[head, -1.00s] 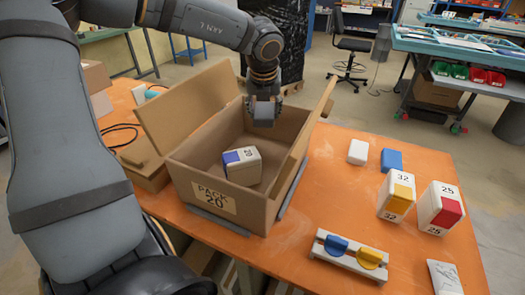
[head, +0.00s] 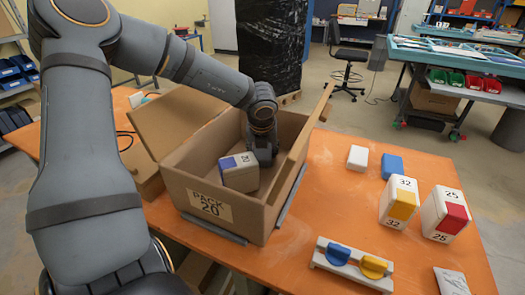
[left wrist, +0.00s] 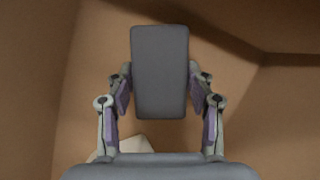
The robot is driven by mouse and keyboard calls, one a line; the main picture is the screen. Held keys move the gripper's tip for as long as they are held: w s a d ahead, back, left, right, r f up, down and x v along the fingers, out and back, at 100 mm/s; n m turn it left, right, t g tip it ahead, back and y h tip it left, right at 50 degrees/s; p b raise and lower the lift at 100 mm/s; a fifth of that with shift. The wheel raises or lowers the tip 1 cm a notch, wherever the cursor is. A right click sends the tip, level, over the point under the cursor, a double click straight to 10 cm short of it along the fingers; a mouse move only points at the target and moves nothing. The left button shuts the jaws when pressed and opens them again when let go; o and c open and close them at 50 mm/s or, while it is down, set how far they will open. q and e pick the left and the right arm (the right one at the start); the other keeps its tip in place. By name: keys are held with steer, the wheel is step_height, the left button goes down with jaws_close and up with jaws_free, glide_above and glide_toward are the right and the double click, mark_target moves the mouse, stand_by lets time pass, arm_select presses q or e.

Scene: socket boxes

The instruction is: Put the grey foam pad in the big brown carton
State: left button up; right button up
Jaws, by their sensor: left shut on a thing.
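The big brown carton (head: 182,187) stands open on the orange table, with "PACK 20" on its front label. My left gripper (head: 262,152) is down inside the carton, toward its right back part. In the left wrist view my left gripper (left wrist: 160,98) is shut on the grey foam pad (left wrist: 160,60), a dark grey block between its fingers, with brown carton walls around it. The pad is hard to make out in the head view. A white box with a blue patch (head: 240,172) lies in the carton, left of the gripper. My right gripper is not in view.
Right of the carton are a white block (head: 357,158), a blue block (head: 392,166), a yellow-marked box (head: 399,202), a red-marked box (head: 445,215) and a holder with blue and yellow pieces (head: 352,266). The carton's flaps stand open.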

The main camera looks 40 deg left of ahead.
mark_target(262, 156)
arm_select(q)
steer(key=shift+f, duration=0.1)
steer(key=o, duration=0.8)
steer(key=shift+o, duration=0.2)
steer(key=shift+r, duration=0.2)
steer(key=v, duration=0.5)
steer(key=shift+s+d+r, duration=0.1)
steer(key=shift+r, duration=0.3)
steer(key=p+v, duration=0.5)
steer(key=v, duration=0.1)
steer(key=shift+s, duration=0.1)
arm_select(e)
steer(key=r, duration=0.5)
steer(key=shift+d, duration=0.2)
